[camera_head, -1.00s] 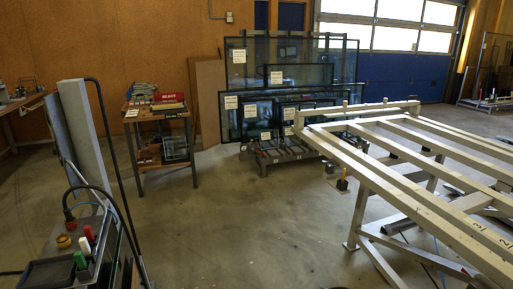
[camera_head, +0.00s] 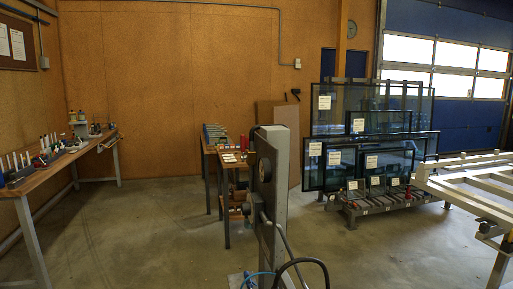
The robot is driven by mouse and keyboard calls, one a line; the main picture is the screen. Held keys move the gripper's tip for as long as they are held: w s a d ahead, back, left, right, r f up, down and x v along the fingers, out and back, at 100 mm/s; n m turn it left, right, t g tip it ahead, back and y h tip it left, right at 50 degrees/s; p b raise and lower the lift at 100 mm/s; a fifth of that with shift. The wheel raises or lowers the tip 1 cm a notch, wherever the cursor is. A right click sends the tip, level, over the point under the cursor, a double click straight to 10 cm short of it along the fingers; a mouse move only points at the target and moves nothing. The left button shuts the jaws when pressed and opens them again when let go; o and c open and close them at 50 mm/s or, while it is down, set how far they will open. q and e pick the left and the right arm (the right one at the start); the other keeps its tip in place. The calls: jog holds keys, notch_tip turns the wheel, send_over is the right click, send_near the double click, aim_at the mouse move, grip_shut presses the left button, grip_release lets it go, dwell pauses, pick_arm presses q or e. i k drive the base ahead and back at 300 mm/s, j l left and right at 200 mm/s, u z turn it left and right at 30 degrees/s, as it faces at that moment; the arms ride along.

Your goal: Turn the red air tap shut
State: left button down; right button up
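I cannot make out the red air tap in the head view. A grey upright post (camera_head: 281,165) stands in the middle, close to me, with dark round fittings on its left face. A black hose (camera_head: 309,263) curves at its foot, and a thin blue tube (camera_head: 255,274) shows at the bottom edge. What lies below the post's foot is cut off by the frame. Neither of my grippers is in view.
A wooden workbench (camera_head: 62,162) with tools runs along the left wall. A small shelf table (camera_head: 210,150) stands behind the post. Glass panes on a rack (camera_head: 368,207) and a pale metal frame (camera_head: 466,184) are at right. The floor at centre left is clear.

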aim_at(242, 136)
jog(key=j+z, duration=0.15)
jog(key=j, duration=0.25)
jog(key=i+j+z, duration=0.25)
jog(key=z, duration=0.15)
jog(key=i+j+z, duration=0.2)
jog(key=j+z, duration=0.25)
